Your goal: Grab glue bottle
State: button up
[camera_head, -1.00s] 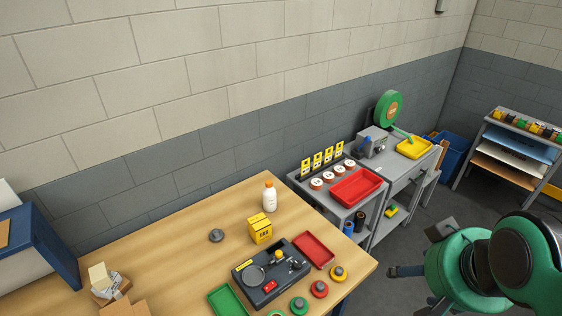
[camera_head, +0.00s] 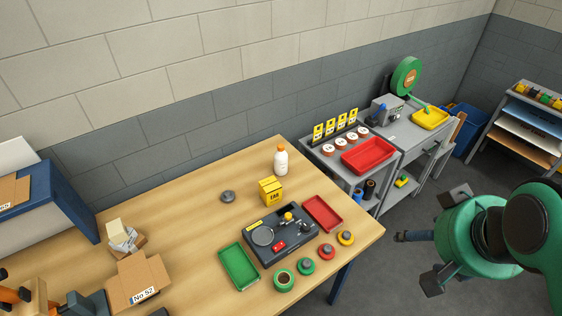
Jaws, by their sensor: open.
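The glue bottle is likely the white bottle with an orange cap (camera_head: 281,162); its label is too small to read. It stands upright near the back right edge of the wooden table (camera_head: 190,212), behind a yellow box (camera_head: 271,191). My gripper (camera_head: 427,237) is at the right, over the floor beyond the table's right edge. Its dark fingers are spread and empty, well apart from the bottle.
A dark fixture (camera_head: 281,234), a green tray (camera_head: 239,267), a red tray (camera_head: 322,213) and several coloured round pieces lie in front of the bottle. A grey bench (camera_head: 395,143) stands right of the table. The wood left of the bottle is mostly clear.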

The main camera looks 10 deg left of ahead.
jog(key=w+a+r+p, duration=0.1)
jog(key=w+a+r, duration=0.15)
jog(key=w, duration=0.55)
jog(key=n+g+y+p, duration=0.1)
jog(key=n+y+p, duration=0.1)
jog(key=n+p, duration=0.3)
send_over(282, 154)
jog(key=s+d+p, duration=0.1)
jog(key=s, duration=0.3)
notch_tip(282, 154, down, 24)
jog(key=shift+w+d+f+m, duration=0.1)
jog(key=shift+w+d+m, duration=0.05)
jog(key=shift+w+m, duration=0.15)
jog(key=shift+f, duration=0.15)
jog(key=shift+x, duration=4.15)
